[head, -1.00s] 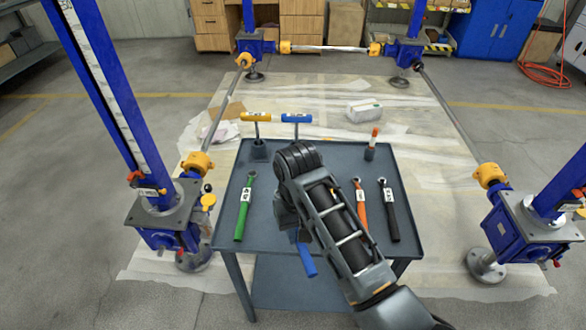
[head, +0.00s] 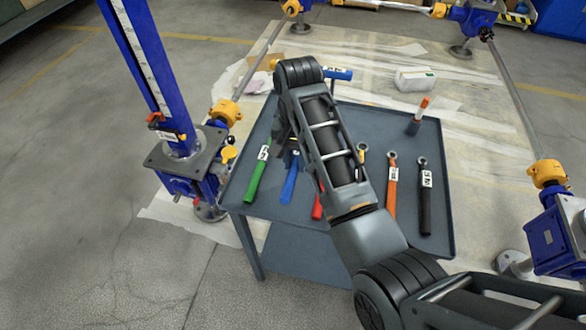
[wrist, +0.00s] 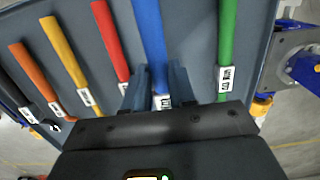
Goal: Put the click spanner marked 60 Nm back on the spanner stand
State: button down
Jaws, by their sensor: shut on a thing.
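My gripper (wrist: 158,88) is shut on a blue-handled spanner (wrist: 150,35), near its white label. In the head view the blue handle (head: 289,180) is beside the green spanner (head: 258,175), roughly parallel to it. My arm hides its upper part and most of the gripper. I cannot tell whether the blue spanner touches the surface. Red (head: 317,207), yellow (head: 362,150), orange (head: 392,190) and black (head: 425,200) spanners lie in the row on the right. The labels are too small to read for certain. No separate spanner stand is clear; the spanners lie on a grey tray-topped table (head: 460,245).
A blue T-handle (head: 338,73) and a small holder with an orange-topped stick (head: 417,116) are at the table's back. Blue screw jacks (head: 180,155) with yellow couplings stand on both sides.

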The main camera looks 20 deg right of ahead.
jog(key=w, duration=0.1)
jog(key=w+f, duration=0.1)
jog(key=w, duration=0.1)
jog(key=shift+w+d+f, duration=0.1)
jog(key=shift+d+f, duration=0.1)
jog(key=shift+f, duration=2.3)
jog(key=c, duration=0.9)
grip_release()
jog(key=r, duration=1.2)
jog(key=shift+w+d+r+p, duration=0.15)
jog(key=shift+w+d+p, duration=0.1)
jog(key=shift+p, duration=0.1)
